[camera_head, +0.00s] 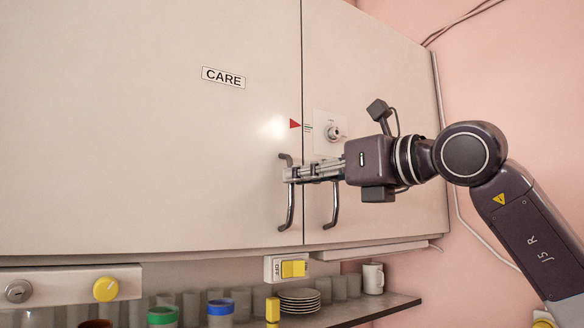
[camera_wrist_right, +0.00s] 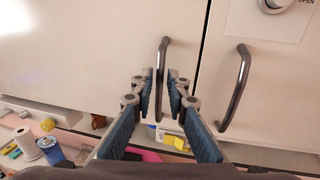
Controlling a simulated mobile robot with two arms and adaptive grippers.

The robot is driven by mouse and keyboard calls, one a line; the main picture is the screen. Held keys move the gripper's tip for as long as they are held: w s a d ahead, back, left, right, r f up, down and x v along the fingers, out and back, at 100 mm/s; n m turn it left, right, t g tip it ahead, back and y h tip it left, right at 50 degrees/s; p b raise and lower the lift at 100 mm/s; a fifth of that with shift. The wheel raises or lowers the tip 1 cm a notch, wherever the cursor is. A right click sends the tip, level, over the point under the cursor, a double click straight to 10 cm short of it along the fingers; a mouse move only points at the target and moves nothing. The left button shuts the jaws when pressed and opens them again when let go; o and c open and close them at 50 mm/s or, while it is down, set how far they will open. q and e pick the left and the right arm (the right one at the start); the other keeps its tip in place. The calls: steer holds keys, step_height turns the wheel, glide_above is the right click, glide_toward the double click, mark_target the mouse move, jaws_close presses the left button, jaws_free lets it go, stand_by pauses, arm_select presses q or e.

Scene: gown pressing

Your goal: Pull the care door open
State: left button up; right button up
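The care door (camera_head: 130,150) is the left cabinet door, marked by a CARE label (camera_head: 223,77). It looks shut, level with the right door (camera_head: 385,75) at the seam. Its dark bar handle (camera_head: 289,212) stands upright near that seam. My right gripper (camera_head: 287,174) is at the upper part of this handle. In the right wrist view, its blue-padded fingers (camera_wrist_right: 161,82) stand on either side of the care door handle (camera_wrist_right: 163,52), with visible gaps, so they look open around it. My left gripper is not in view.
The right door's handle (camera_head: 334,206) is just right of my fingers, below a round lock (camera_head: 333,132). Under the cabinet are a yellow switch (camera_head: 293,268) and a shelf (camera_head: 385,305) with plates (camera_head: 299,300), a white mug (camera_head: 373,277) and cups.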

steer(key=x, duration=0.2)
steer(key=shift+w+a+f, duration=0.1)
steer(key=shift+w+a, duration=0.15)
steer(key=shift+w+a+p, duration=0.15)
steer(key=shift+a+p, duration=0.05)
steer(key=shift+p, duration=0.1)
steer(key=shift+d, duration=0.2)
steer(key=shift+c, duration=0.2)
jaws_close()
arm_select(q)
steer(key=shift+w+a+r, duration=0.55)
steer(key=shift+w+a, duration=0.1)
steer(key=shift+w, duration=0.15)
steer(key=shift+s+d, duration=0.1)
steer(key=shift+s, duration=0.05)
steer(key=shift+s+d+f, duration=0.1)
arm_select(e)
steer(key=shift+s+f, duration=0.1)
steer(key=shift+s, duration=0.1)
